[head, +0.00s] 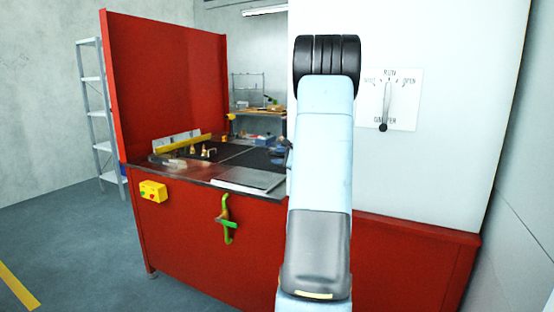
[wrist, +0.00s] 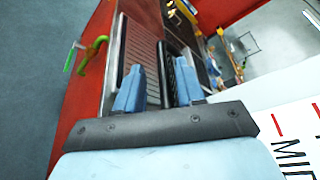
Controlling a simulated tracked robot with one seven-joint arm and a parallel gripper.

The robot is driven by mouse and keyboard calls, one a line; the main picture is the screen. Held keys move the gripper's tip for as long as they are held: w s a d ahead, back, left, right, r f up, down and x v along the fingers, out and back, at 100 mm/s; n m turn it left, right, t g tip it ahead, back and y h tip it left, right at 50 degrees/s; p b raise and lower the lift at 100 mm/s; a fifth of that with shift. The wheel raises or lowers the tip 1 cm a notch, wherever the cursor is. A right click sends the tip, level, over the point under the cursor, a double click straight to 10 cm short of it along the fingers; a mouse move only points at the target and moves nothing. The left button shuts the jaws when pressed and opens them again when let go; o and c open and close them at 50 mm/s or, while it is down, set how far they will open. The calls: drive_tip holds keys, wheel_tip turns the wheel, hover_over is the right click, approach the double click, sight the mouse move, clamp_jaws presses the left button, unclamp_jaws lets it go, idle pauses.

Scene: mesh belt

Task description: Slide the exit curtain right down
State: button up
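My gripper (wrist: 160,68) shows in the wrist view with two blue fingers apart and nothing between them. Beyond the fingers lie the dark ribbed and flat surfaces of the machine top (wrist: 142,40). In the head view my arm hides most of the gripper and the part of the machine behind it. I cannot make out an exit curtain for certain; it may be hidden behind my arm. The red machine body (head: 185,235) carries a dark bed (head: 250,157) with small brass-coloured pieces (head: 207,151) at its left end.
A green handle (head: 226,220) and a yellow button box (head: 153,191) are on the red front. A tall white housing (head: 450,110) at the right bears a dial plate (head: 404,100) with a black lever. A red panel (head: 165,80) rises at the left.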

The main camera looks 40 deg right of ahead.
drive_tip(key=v, duration=1.2)
drive_tip(key=shift+s, duration=0.2)
drive_tip(key=shift+f, duration=0.1)
